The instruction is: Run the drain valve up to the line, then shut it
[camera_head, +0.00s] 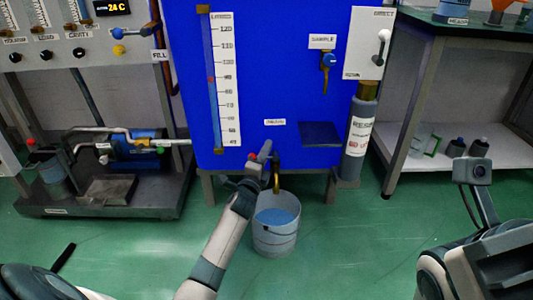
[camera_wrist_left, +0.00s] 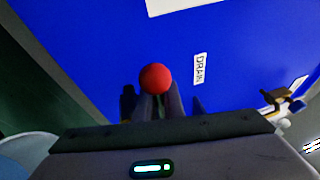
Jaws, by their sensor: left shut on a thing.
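The blue tank (camera_head: 270,80) carries the drain valve low on its front, with a brass spout (camera_head: 276,182) pointing down. My left gripper (camera_head: 258,158) is shut on the valve's red-tipped handle (camera_head: 265,148). In the left wrist view the red knob (camera_wrist_left: 155,78) sits between the fingertips, by the DRAIN label (camera_wrist_left: 199,68). A grey bucket (camera_head: 274,240) stands on the floor under the spout, with bluish liquid (camera_head: 274,216) inside. Dark bands ring its wall; I cannot tell the liquid's height against them, or whether any is flowing. My right gripper's fingers are not visible; only arm parts show.
The tank's level scale (camera_head: 224,80) has a red mark on it. A sample tap (camera_head: 326,62) and a grey cylinder (camera_head: 360,130) are at right. A pump cart (camera_head: 110,205) stands left, a shelved bench (camera_head: 450,150) right. Green floor around the bucket is clear.

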